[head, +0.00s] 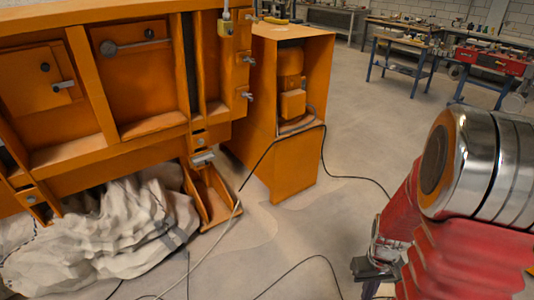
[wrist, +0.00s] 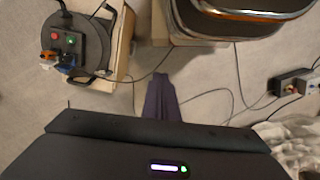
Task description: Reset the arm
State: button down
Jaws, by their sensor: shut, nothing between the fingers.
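My arm, red with a chrome joint, stands at the right of the head view. My gripper (head: 372,272) shows partly at its lower end, low over the floor and clear of the orange machine. In the wrist view my gripper (wrist: 162,80) points away from the camera with its dark fingers together and nothing between them. The floor and loose cables lie beyond the fingertips.
An orange machine frame (head: 95,140) and orange motor cabinet (head: 297,160) stand left, with crumpled pale cloth (head: 100,235) beneath. Cables cross the floor. The wrist view shows a control box (wrist: 66,45) and power sockets (wrist: 293,84). Workbenches (head: 405,45) stand behind; mid-floor is open.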

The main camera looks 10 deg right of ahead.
jog(key=s+a+r+t, duration=0.1)
jog(key=a+r+t, duration=0.2)
jog(key=a+r, duration=0.7)
jog(key=s+a+r+n+t, duration=0.1)
jog(key=a+r+t, duration=0.2)
jog(key=a+r, duration=0.7)
notch_tip(320, 180, up, 9)
jog(key=shift+a+f+n, duration=0.1)
jog(key=shift+a+n, duration=0.05)
jog(key=shift+n, duration=0.15)
jog(key=shift+s, duration=0.15)
